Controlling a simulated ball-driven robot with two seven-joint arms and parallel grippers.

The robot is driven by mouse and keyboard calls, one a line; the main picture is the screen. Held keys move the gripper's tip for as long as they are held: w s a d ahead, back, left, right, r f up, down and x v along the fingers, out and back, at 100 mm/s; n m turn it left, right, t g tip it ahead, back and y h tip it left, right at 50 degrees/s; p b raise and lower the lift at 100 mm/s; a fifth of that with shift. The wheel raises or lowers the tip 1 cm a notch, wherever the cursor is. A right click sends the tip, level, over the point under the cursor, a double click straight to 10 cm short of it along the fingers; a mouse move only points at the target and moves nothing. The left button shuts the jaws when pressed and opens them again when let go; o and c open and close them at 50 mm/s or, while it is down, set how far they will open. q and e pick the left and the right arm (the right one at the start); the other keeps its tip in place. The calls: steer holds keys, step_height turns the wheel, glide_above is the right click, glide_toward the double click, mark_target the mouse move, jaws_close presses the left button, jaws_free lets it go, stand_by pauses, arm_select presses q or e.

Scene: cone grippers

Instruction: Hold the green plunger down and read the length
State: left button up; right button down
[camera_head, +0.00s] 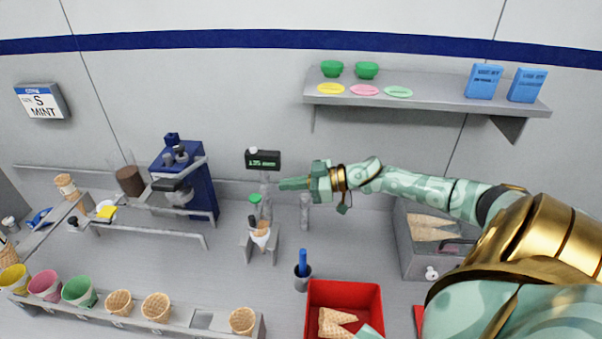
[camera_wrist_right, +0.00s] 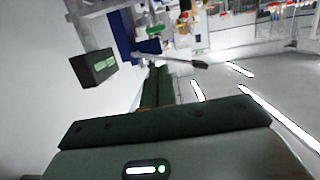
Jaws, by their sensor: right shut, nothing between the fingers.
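The green plunger (camera_head: 255,199) is a small green cap on the gauge stand (camera_head: 246,243), which holds a waffle cone (camera_head: 261,236). I cannot tell whether it is pressed. Behind it, a black display (camera_head: 263,160) shows green digits that look like 135, too small to be sure. The display also shows in the right wrist view (camera_wrist_right: 100,66). My right gripper (camera_head: 281,184) is shut and empty, pointing left. Its tips are right of and slightly above the plunger, apart from it in the picture. The shut fingers (camera_wrist_right: 159,86) also show in the right wrist view. My left gripper is out of view.
A blue machine (camera_head: 205,190) stands left of the gauge. A dark cup with a blue handle (camera_head: 302,270) and a red bin (camera_head: 372,291) stand in front, to the right. A cone rack (camera_head: 203,321) runs along the front left. A wall shelf (camera_head: 425,101) hangs above my right arm.

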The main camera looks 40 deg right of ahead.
steer(key=v, duration=0.2)
steer(key=shift+s+d+r, duration=0.15)
steer(key=shift+s+r, duration=0.1)
steer(key=shift+r, duration=0.05)
steer(key=shift+d, duration=0.1)
stand_by(0.8)
